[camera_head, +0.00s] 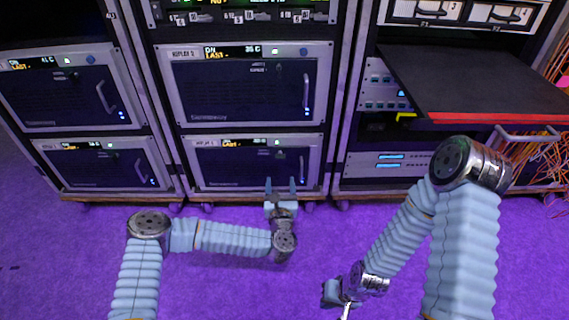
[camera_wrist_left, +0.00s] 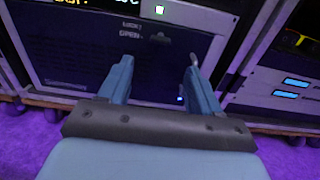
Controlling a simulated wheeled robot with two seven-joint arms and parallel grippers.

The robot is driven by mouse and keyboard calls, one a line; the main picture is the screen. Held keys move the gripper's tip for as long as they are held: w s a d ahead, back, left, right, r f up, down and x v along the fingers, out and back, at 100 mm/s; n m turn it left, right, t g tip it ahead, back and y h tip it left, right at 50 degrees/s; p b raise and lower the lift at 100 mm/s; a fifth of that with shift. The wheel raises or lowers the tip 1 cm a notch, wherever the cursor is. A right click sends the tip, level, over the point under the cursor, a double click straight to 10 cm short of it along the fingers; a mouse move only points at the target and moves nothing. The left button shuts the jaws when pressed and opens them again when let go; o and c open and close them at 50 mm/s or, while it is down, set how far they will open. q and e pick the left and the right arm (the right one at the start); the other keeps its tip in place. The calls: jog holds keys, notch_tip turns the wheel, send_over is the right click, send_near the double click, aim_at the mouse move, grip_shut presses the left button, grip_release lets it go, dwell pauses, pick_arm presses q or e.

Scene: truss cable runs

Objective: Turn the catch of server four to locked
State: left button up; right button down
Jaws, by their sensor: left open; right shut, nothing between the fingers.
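The lower middle server (camera_head: 230,174) has a dark front, a lit display strip and a vertical handle (camera_head: 302,166) at its right. Its number is too small to read, so I cannot tell whether it is server four. In the left wrist view a small dark catch (camera_wrist_left: 160,38) sits right of the printed words LOCK and OPEN; its exact setting is unclear. My left gripper (camera_head: 281,185) is open and empty, in front of this server's lower right part. Its fingers also show in the wrist view (camera_wrist_left: 158,75), below the catch and apart from it.
Another server (camera_head: 240,88) with a handle sits directly above. Two more servers stand in the left rack (camera_head: 65,90). A dark shelf with a red edge (camera_head: 495,117) juts out at right, with loose orange cables (camera_head: 550,165) below. Purple floor (camera_head: 60,240) is clear.

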aim_at(280, 159)
pick_arm(q)
jog(key=w, duration=1.1)
jog(key=shift+b, duration=0.4)
jog(key=shift+c, duration=0.2)
jog(key=c, duration=1)
